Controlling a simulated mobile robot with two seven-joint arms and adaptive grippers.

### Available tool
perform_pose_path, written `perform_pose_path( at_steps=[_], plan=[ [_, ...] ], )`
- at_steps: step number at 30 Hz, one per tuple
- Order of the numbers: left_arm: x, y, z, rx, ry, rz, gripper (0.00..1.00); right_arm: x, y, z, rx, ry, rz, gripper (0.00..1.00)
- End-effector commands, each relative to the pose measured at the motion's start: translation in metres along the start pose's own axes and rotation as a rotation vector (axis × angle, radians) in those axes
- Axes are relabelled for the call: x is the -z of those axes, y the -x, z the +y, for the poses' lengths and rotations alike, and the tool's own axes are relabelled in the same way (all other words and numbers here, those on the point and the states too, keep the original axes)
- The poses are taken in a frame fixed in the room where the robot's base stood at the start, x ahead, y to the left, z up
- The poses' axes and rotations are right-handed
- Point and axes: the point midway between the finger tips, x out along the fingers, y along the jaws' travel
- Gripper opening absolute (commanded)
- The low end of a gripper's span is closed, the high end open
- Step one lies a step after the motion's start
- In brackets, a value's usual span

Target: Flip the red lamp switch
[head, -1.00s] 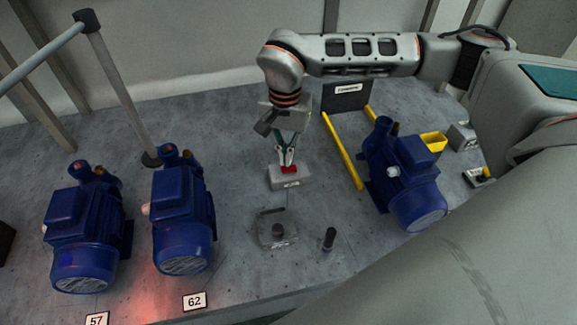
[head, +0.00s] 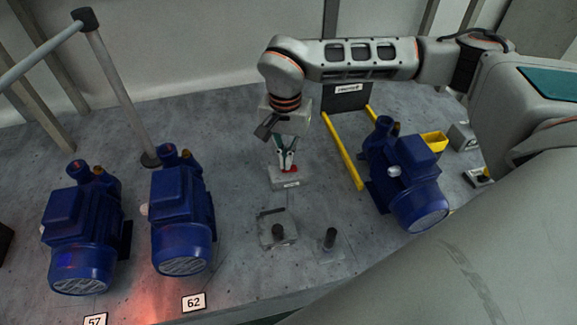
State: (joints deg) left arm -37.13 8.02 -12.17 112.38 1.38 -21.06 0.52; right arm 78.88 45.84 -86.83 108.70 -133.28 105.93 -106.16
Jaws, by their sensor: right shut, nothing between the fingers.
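The red lamp switch (head: 291,169) is a small red rocker on a pale grey box (head: 290,182) in the middle of the bench. My right gripper (head: 287,167) reaches down from above with its fingers shut and empty. Its fingertips are at the red switch and look to be touching it, and they hide part of it. I cannot tell for sure which way the switch is tipped. My left gripper is not in view.
Blue pumps stand at left (head: 82,235), left of middle (head: 180,215) and right (head: 405,175). A grey plate with a dark knob (head: 278,231) and a dark upright peg (head: 330,238) are in front of the switch box. Yellow rails (head: 342,150) lie to its right.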

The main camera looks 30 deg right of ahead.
Motion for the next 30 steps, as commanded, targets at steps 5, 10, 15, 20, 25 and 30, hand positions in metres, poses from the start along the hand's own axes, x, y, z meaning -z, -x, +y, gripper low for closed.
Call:
perform_pose_path(
  at_steps=[5, 10, 15, 20, 25, 30],
  plan=[
    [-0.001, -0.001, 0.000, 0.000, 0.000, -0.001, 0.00, 0.000, -0.003, 0.000, -0.001, 0.000, 0.000, 0.00],
    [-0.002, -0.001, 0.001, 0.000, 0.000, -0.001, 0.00, 0.000, -0.005, 0.000, -0.001, 0.000, -0.001, 0.00],
    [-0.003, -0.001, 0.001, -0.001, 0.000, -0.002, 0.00, 0.000, -0.008, 0.000, -0.001, 0.000, -0.001, 0.00],
    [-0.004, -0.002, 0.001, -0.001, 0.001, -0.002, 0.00, 0.000, -0.010, 0.000, -0.001, 0.000, -0.001, 0.00],
    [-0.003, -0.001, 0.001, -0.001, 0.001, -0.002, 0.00, 0.000, -0.009, 0.001, -0.002, 0.000, 0.000, 0.00],
    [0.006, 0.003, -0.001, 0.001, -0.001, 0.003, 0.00, 0.000, 0.001, 0.000, 0.000, 0.000, 0.001, 0.00]
  ],
)
